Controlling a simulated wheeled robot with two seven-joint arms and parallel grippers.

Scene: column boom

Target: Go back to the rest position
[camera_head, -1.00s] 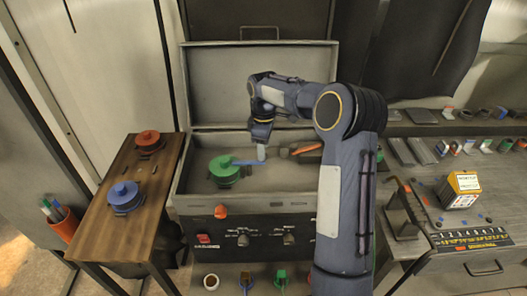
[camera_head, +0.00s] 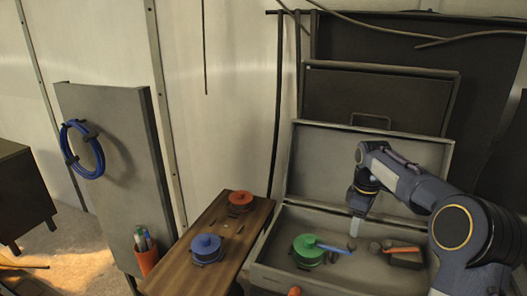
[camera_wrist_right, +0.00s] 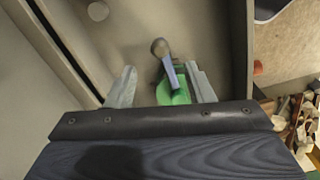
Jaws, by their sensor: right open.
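My right gripper (camera_head: 355,226) is over the open grey case (camera_head: 273,272), pointing down. In the right wrist view its two fingers (camera_wrist_right: 160,88) stand apart with nothing held between them. A round green container (camera_head: 307,249) sits in the case to the left of the gripper. A blue-handled tool (camera_head: 333,248) lies against it; both show beyond the fingers in the wrist view, the green part (camera_wrist_right: 172,92) partly covered by the tool. An orange-handled tool (camera_head: 400,249) lies to the right. My left gripper shows in neither view.
A wooden side table (camera_head: 222,240) left of the case holds a red container (camera_head: 241,201) and a blue one (camera_head: 206,247). A grey panel (camera_head: 115,150) with a hanging blue hose (camera_head: 82,149) and an orange pen cup (camera_head: 147,261) stands farther left. Floor shows at far left.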

